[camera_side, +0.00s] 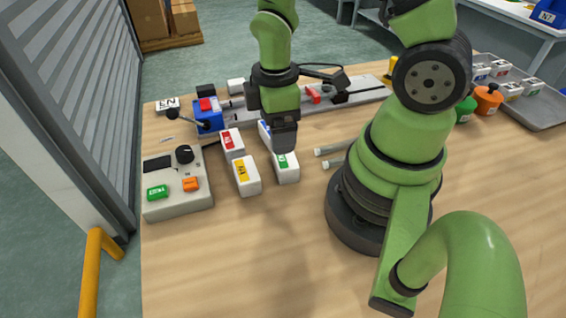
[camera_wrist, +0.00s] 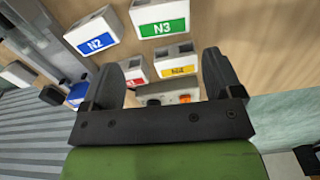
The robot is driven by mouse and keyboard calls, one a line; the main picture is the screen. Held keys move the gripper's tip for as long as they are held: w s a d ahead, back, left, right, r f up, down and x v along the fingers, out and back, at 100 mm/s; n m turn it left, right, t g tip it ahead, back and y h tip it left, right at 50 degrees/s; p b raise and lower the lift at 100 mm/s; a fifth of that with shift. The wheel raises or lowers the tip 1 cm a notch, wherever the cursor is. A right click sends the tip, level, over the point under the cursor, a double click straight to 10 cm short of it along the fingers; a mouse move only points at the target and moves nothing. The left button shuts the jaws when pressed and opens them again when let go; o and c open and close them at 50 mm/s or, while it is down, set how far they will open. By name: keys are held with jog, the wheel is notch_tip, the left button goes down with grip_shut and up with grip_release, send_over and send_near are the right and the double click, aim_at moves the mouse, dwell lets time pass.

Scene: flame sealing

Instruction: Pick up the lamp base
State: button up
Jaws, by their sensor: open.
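I cannot tell for sure which thing is the lamp base. A round orange pot with a dark top (camera_side: 488,98) and a green one (camera_side: 465,109) stand at the right, partly behind my arm. My gripper (camera_side: 285,143) points down over the white blocks, far left of these pots. In the wrist view my gripper (camera_wrist: 172,72) has its two fingers spread. Between and beyond them show a yellow-labelled block (camera_wrist: 177,62) and a red-labelled block (camera_wrist: 136,72). Nothing is seen held.
A green-labelled block (camera_side: 286,168) stands right by the gripper. A control box (camera_side: 178,190) is at the left, a blue device (camera_side: 209,118) and a rail (camera_side: 360,90) behind. Thin tubes (camera_side: 332,149) lie near my base. A grey tray (camera_side: 545,115) holds blocks. The front table is clear.

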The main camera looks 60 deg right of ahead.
aim_at(279, 159)
jog(key=shift+s+a+f, duration=0.1)
jog(key=shift+s+f, duration=0.05)
jog(key=shift+f, duration=2.15)
jog(key=shift+s+f, duration=0.1)
jog(key=shift+f, duration=2.15)
jog(key=c, duration=0.7)
